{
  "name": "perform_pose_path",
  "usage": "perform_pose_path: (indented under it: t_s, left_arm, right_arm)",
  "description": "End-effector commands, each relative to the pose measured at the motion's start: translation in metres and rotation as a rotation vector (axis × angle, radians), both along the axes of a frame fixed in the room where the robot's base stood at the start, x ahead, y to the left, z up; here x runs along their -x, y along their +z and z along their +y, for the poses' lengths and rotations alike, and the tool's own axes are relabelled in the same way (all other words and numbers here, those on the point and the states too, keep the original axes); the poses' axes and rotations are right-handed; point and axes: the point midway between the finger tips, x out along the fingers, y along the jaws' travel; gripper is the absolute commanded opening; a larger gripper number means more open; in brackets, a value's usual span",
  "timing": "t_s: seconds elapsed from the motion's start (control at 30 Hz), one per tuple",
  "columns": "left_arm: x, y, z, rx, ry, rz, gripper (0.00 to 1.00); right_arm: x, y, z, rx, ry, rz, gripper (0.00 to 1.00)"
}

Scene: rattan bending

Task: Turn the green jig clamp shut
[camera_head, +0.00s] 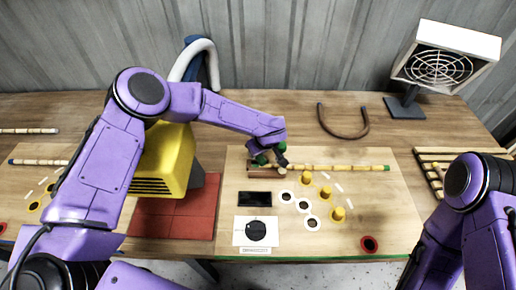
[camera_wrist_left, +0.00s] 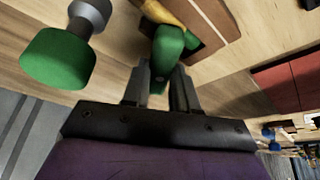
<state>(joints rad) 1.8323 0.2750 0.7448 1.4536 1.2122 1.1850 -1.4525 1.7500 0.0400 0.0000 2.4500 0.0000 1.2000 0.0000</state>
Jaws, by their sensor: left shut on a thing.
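The green jig clamp (camera_wrist_left: 168,45) shows in the left wrist view as a green handle between my left fingers (camera_wrist_left: 159,78), beside a wooden block. My left gripper (camera_head: 272,158) is shut on it and covers much of it in the head view. A second green knob (camera_wrist_left: 58,58) on a grey post stands apart from the fingers in the wrist view. A yellow rattan pole (camera_head: 335,167) with dark bands and a green right end lies across the light jig board (camera_head: 375,215), running right from the clamp. My right arm shows at the right, but its gripper is out of view.
Yellow pegs (camera_head: 338,214) and white rings (camera_head: 304,205) lie right of my left gripper. A black dial (camera_head: 256,231) and a dark display (camera_head: 254,198) are in front. A yellow machine (camera_head: 168,160) stands left, a fan heater (camera_head: 438,66) back right. A bent brown rod (camera_head: 343,132) lies behind.

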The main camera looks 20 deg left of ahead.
Motion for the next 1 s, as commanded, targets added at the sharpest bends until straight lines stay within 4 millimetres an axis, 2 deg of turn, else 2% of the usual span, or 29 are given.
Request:
perform_pose_path:
  t_s: [0.03,0.2,0.5,1.0]
  left_arm:
    - [0.006,-0.002,0.0,0.001,-0.044,0.014,0.0]
    - [0.007,-0.003,0.0,0.001,-0.198,0.014,0.0]
    - [0.007,-0.006,0.002,0.002,-0.415,0.015,0.0]
    - [0.007,-0.006,0.003,0.001,-0.559,0.014,0.0]
  right_arm:
    - [0.0,0.005,0.0,0.0,0.0,0.0,0.43]
    - [0.0,0.012,0.0,0.0,0.0,0.0,0.43]
    - [0.0,0.017,0.0,0.0,0.0,0.0,0.43]
    - [0.0,0.018,0.0,0.0,0.0,0.0,0.43]
